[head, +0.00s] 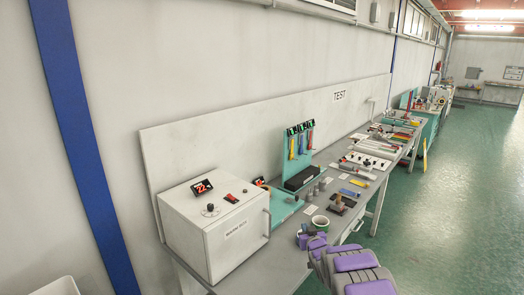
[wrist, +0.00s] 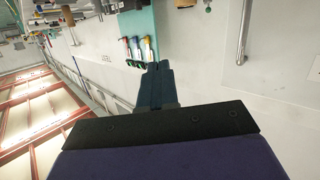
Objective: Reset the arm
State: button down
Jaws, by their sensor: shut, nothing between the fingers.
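My gripper (wrist: 158,68) points away from the camera in the wrist view, its dark fingers pressed together with no gap and nothing held. In the head view my purple and grey arm reaches in from the bottom right, over the near edge of the long grey workbench (head: 287,238). The fingers cannot be made out there. In the wrist view, tilted on its side, a teal rack (wrist: 142,22) with coloured-handled tools (wrist: 146,48) lies beyond the fingertips, apart from them.
A white oven-like box (head: 215,237) with a red display and front handle stands at the bench's near left. The green floor (head: 450,215) at right is clear.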

jog(key=s+d+r+m+g+h, duration=0.1)
jog(key=s+d+r+g+h, duration=0.15)
jog(key=s+r, duration=0.45)
jog(key=s+d+r+m+g+h, duration=0.1)
jog(key=s+d+r+g+h, duration=0.2)
jog(key=s, duration=0.8)
jog(key=s+a+r+g+y, duration=0.1)
jog(key=s+a+g, duration=0.2)
jog(key=s, duration=1.3)
jog(key=s+a+r+g+y, duration=0.1)
jog(key=s+a+g, duration=0.2)
jog(key=s, duration=1.4)
jog(key=s+a+r+g+y, duration=0.1)
jog(key=s+a+g, duration=0.2)
jog(key=s, duration=1.4)
jog(key=g, duration=0.3)
jog(key=shift+s+a+r, duration=0.15)
jog(key=shift+a+r, duration=0.15)
jog(key=shift+r, duration=0.1)
jog(key=shift+y, duration=0.25)
jog(key=shift+a, duration=0.1)
